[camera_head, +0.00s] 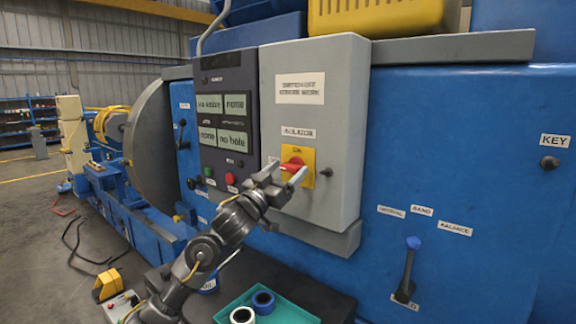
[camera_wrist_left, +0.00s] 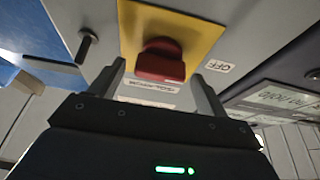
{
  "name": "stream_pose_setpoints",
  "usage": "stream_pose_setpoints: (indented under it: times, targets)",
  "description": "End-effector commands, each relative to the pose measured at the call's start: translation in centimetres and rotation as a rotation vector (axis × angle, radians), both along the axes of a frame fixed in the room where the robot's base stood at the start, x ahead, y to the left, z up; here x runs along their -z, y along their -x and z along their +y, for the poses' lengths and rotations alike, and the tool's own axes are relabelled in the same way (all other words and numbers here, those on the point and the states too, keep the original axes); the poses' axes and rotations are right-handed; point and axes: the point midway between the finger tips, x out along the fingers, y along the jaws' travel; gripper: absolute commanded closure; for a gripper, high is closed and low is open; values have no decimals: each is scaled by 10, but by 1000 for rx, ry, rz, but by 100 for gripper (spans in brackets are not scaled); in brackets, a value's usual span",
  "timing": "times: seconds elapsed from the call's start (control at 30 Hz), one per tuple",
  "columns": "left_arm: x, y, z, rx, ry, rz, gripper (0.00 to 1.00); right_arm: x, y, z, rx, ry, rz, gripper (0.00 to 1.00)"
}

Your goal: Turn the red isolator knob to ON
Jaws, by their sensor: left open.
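The red isolator knob (camera_head: 292,164) sits on a yellow plate (camera_head: 308,156) on the front of a grey box. My left gripper (camera_head: 282,177) is right at the knob, its fingers open and partly covering it. In the left wrist view the red knob (camera_wrist_left: 160,64) lies between the tips of the two open fingers, with gaps at both sides. An OFF label (camera_wrist_left: 219,67) is right of the plate there. I cannot tell clearly which way the knob points. My right gripper is not in view.
The grey isolator box (camera_head: 335,110) stands out from the blue machine (camera_head: 460,110). A dark panel (camera_head: 228,75) with displays and buttons is left of it. A blue-topped lever (camera_head: 408,270) is at the lower right. A green tray (camera_head: 285,310) with rings lies below.

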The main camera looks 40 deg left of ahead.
Motion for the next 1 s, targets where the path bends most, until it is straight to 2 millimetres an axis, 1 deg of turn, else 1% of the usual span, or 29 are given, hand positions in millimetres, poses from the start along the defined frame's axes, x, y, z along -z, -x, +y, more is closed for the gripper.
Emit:
stream_pose_setpoints:
  times: [0.13, 0.37, 0.47, 0.7, 0.73, 1.0]
  targets:
    - [-2, -7, 0, 1, 1, 1, 24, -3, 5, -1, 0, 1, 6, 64]
    - [-2, -7, -1, 1, 0, 1, 24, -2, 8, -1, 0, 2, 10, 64]
    - [-2, -7, -1, 1, 0, 1, 34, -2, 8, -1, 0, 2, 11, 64]
    - [-2, -7, -1, 1, 0, 1, 66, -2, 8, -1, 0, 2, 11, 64]
    - [-2, -7, -1, 1, 0, 1, 68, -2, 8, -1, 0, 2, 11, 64]
    - [-2, -7, -1, 0, -34, 2, 68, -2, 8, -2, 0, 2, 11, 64]
